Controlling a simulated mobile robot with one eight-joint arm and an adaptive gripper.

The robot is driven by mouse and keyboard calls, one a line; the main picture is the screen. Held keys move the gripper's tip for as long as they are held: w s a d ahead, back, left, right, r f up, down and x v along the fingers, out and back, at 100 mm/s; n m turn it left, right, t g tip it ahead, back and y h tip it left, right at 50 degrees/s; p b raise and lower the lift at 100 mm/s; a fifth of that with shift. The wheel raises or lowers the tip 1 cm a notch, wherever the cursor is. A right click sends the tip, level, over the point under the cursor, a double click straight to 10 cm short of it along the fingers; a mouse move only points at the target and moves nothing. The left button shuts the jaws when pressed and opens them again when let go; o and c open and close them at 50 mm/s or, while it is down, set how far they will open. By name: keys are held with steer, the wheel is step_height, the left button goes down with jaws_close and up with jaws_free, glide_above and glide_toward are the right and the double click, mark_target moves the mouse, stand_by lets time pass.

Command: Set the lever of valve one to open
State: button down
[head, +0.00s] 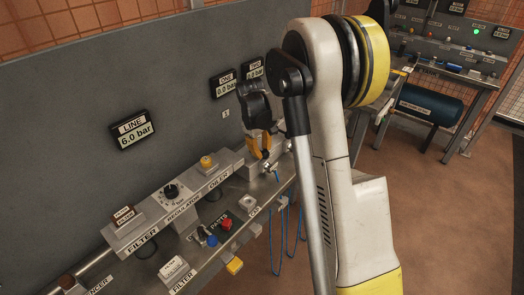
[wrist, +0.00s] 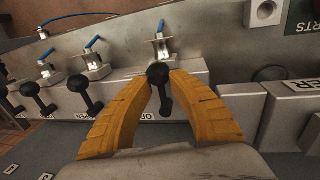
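In the wrist view, a black lever with a round knob (wrist: 158,75) stands on a grey valve block, the lever closest to the block with the partly seen "ER" label. I cannot read which valve number it carries. My gripper (wrist: 159,77) has its two orange fingers on either side of this knob. The fingertips look very close to it, but whether they touch or press on it cannot be told. A partly hidden label (wrist: 147,115) is beside the lever. In the head view, my gripper (head: 260,146) is at the far end of the bench; the lever is hidden there.
Several similar levers (wrist: 84,91) stand to the left, with blue-handled valves (wrist: 95,43) behind. The display marked ONE (head: 224,83) reads 0.0 bar; LINE (head: 132,129) reads 6.0 bar. The regulator knob (head: 171,191) and coloured buttons (head: 225,223) are on the bench.

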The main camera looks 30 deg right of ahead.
mark_target(260, 144)
steer(key=shift+d, duration=0.1)
stand_by(0.3)
steer(key=w+d+n, duration=0.1)
steer(key=n, duration=0.2)
steer(key=w+d+n+p, duration=0.1)
steer(key=n, duration=0.2)
steer(key=d+n+t+y, duration=0.1)
steer(key=n, duration=0.3)
steer(key=shift+w+p, duration=0.35)
steer(key=shift+w, duration=0.05)
steer(key=n, duration=0.1)
steer(key=w+n, duration=0.1)
steer(key=n+y, duration=0.1)
steer(key=shift+w+d+n, duration=0.25)
steer(key=shift+n, duration=0.05)
steer(key=shift+w+a+n+y+p, duration=0.15)
steer(key=shift+w+n, duration=0.15)
steer(key=shift+n, duration=0.35)
steer(key=shift+w+d+n+y+p, duration=0.1)
steer(key=shift+w+n+p, duration=0.15)
steer(key=shift+n, duration=0.45)
steer(key=shift+w+a+n+y+p, duration=0.1)
steer(key=shift+w+n, duration=0.25)
steer(key=shift+n, duration=0.3)
steer(key=c, duration=1.5)
jaws_free()
steer(key=shift+w+f, duration=0.15)
steer(key=shift+c, duration=0.2)
